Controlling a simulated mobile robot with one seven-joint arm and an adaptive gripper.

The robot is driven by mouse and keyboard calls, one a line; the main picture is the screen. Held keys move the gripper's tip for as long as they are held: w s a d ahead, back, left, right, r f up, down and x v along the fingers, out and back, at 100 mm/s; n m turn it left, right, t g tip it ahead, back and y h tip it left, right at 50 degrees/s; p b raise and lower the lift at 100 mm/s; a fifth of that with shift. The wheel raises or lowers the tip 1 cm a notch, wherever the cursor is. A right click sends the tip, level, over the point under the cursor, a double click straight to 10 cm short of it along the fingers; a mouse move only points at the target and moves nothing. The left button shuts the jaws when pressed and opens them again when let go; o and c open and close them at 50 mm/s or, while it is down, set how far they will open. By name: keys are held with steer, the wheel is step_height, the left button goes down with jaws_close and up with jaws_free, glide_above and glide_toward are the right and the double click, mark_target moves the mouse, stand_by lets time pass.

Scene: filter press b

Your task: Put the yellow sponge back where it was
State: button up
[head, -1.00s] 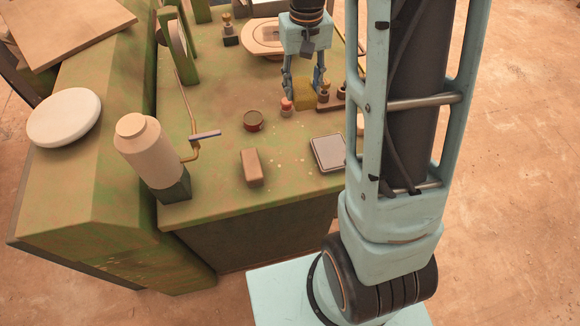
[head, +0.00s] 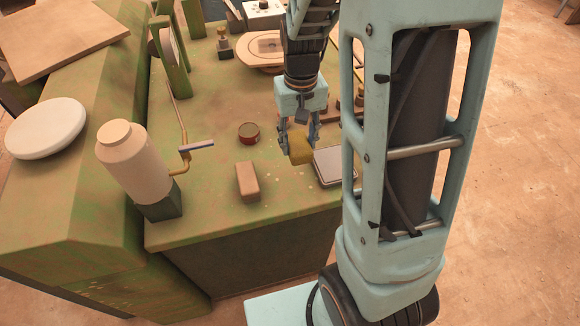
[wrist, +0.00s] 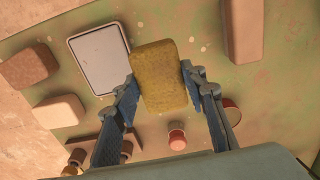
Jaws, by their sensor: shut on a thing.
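The yellow sponge (head: 300,148) is held between the fingers of my gripper (head: 299,140), above the green worktop (head: 215,115). In the wrist view the sponge (wrist: 159,76) sits upright between the two blue fingers (wrist: 160,100), tilted slightly. In the head view it hangs just left of a grey flat tray-like pad (head: 330,166). Its height above the worktop is hard to tell.
A brown block (head: 247,181) and a round red tin (head: 249,132) stand left of my gripper. A large cream cylinder (head: 135,160) with a crank stands at the left. A red-topped knob (wrist: 177,137) shows below the sponge in the wrist view. Speckled worktop lies between block and pad.

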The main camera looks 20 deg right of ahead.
mark_target(291, 158)
steer(key=f, duration=0.1)
steer(key=s+a+f, duration=0.1)
steer(key=a+f, duration=0.1)
steer(key=shift+s+a+f, duration=0.1)
steer(key=shift+s+f, duration=0.2)
steer(key=shift+s, duration=0.05)
steer(key=shift+s+a+f+b, duration=0.1)
steer(key=shift+f+b, duration=0.05)
steer(key=shift+f, duration=0.75)
steer(key=shift+a+f+b, duration=0.1)
steer(key=shift+f+b, duration=0.05)
steer(key=shift+f, duration=0.7)
steer(key=shift+f, duration=0.25)
steer(key=o, duration=1)
steer(key=shift+r, duration=0.1)
steer(key=shift+r, duration=0.1)
step_height(291, 158, up, 12)
steer(key=shift+r+p, duration=0.1)
steer(key=shift+p, duration=0.6)
